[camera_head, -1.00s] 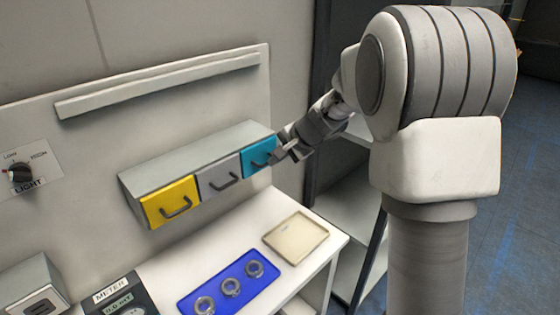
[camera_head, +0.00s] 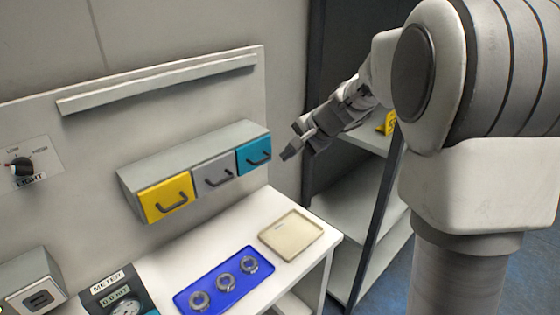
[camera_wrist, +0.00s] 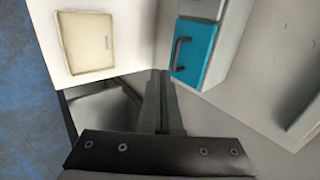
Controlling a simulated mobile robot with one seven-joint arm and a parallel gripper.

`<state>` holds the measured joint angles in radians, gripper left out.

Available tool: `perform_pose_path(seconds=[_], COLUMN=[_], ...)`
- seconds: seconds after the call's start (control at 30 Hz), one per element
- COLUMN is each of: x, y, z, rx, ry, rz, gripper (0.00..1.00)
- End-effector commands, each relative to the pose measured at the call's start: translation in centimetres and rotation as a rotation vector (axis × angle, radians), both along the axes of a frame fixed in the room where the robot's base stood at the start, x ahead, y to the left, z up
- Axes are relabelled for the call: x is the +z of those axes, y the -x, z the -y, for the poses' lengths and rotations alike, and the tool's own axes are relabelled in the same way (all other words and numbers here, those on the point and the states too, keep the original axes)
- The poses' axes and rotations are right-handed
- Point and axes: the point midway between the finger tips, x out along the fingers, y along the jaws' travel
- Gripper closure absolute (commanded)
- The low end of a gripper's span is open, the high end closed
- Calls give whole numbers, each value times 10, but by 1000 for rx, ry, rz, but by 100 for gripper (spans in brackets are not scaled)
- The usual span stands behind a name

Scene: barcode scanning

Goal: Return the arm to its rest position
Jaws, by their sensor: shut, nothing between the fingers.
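My gripper (camera_head: 288,154) is shut and empty in the head view. It hangs in the air just right of the teal drawer (camera_head: 254,155), apart from its handle. In the wrist view my gripper (camera_wrist: 160,75) has its fingers together, and the teal drawer (camera_wrist: 194,52) with its dark handle shows ahead and to the right. My arm reaches in from the right side of the head view.
A yellow drawer (camera_head: 166,198) and a grey drawer (camera_head: 213,175) sit beside the teal one, all closed. Below are a beige tray (camera_head: 291,235) and a blue tray (camera_head: 212,294) with three metal rings. A shelf (camera_head: 345,205) stands at right.

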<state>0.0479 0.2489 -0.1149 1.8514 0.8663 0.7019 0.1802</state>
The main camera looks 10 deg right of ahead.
Motion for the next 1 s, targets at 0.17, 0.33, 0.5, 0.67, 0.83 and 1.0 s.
perform_pose_path(seconds=[0.17, 0.33, 0.5, 0.67, 0.83, 1.0], x=[27, 41, 50, 62, 66, 60], y=[19, 29, 46, 94, 161, 223], z=[15, 22, 20, 9, 1, 3], rx=[-1, 0, 33, 146, 302, 449], ry=[1, 0, 29, 138, 305, 485], rz=[2, 0, 6, 30, 61, 87], gripper=[100, 100, 100, 100, 100, 100])
